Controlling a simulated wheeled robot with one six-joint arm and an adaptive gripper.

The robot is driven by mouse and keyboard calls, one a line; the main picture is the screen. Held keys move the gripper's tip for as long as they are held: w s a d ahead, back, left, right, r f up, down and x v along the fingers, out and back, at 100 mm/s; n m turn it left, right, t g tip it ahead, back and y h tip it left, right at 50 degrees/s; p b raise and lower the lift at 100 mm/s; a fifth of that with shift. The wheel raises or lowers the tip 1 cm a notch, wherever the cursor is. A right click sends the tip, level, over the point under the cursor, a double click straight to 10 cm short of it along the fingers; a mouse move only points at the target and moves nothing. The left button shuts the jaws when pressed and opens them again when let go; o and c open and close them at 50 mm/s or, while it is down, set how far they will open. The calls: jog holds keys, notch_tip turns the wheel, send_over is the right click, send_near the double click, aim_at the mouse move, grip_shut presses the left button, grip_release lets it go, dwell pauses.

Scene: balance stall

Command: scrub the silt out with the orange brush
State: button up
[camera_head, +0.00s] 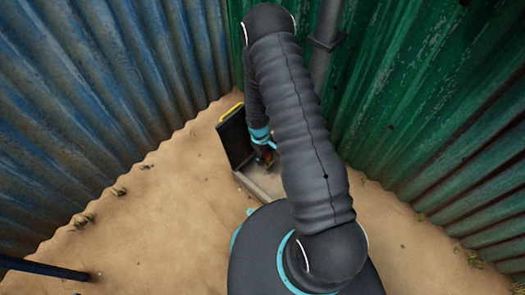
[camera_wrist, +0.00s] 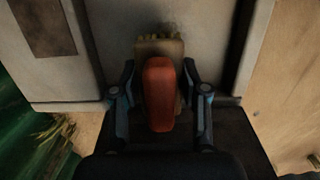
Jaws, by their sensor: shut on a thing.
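The orange brush (camera_wrist: 160,95) is between the jaws of my gripper (camera_wrist: 159,70) in the wrist view. Its tan bristle end (camera_wrist: 160,47) points away from my gripper, against or just over a pale surface (camera_wrist: 215,35). Whether the bristles touch it I cannot tell. A dark smudge lies around the bristle end; I cannot tell for sure that it is silt. In the head view, my gripper (camera_head: 265,148) is low at a pale box (camera_head: 262,187) with a raised dark panel (camera_head: 233,136) edged in yellow. A small reddish patch shows at my gripper there. My arm hides part of the box.
A blue corrugated wall (camera_head: 100,90) stands on the left and a green one (camera_head: 430,110) on the right, meeting behind the box. A grey pipe (camera_head: 326,45) runs down near the corner. Sandy ground (camera_head: 150,220) is open to the left. A dark blue bar (camera_head: 45,268) lies at lower left.

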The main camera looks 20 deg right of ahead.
jog(key=shift+r+p, duration=0.85)
jog(key=shift+r, duration=0.9)
jog(key=shift+f, duration=0.2)
